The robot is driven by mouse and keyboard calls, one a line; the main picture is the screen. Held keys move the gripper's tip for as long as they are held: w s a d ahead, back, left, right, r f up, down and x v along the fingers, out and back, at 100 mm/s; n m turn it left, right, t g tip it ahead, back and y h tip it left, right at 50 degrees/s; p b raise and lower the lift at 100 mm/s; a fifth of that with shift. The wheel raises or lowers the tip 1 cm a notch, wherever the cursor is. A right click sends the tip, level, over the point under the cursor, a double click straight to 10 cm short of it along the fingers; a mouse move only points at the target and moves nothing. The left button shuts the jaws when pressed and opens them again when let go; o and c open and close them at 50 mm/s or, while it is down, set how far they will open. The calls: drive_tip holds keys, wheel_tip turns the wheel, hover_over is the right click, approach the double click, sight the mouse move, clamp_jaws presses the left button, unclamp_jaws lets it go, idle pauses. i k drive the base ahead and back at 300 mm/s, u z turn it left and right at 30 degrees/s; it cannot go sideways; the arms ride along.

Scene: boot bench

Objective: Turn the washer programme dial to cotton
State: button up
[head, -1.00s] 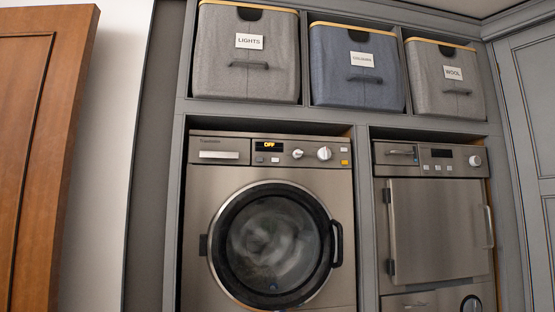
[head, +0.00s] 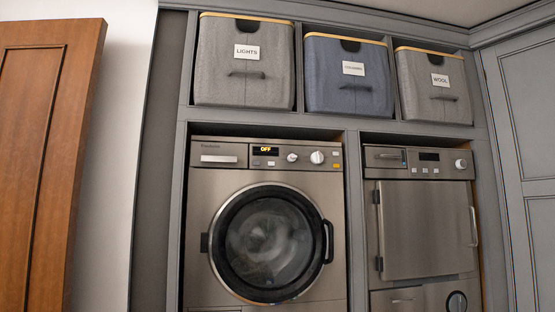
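The washer (head: 200,180) stands in the left bay of a grey cabinet, with its round dark door (head: 268,243) shut and pale laundry showing behind the glass. Its small display (head: 265,150) reads OFF in orange. A larger silver dial (head: 317,157) sits at the right of the control panel, with a smaller knob (head: 292,157) to its left. I cannot tell which of the two is the programme dial, and their markings are too small to read. My gripper is not in view.
A second machine (head: 425,225) stands in the right bay, its door shut. Fabric bins labelled LIGHTS (head: 245,85), a blue one (head: 350,95) and WOOL (head: 432,100) sit on the shelf above. A wooden door (head: 45,160) is at the left. The washer's front is unobstructed.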

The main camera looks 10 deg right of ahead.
sight(317, 158)
drive_tip(key=k, duration=1.05)
drive_tip(key=z, duration=0.5)
drive_tip(key=i, duration=1.3)
drive_tip(key=z, duration=0.4)
drive_tip(key=i, duration=0.9)
drive_tip(key=u, duration=0.4)
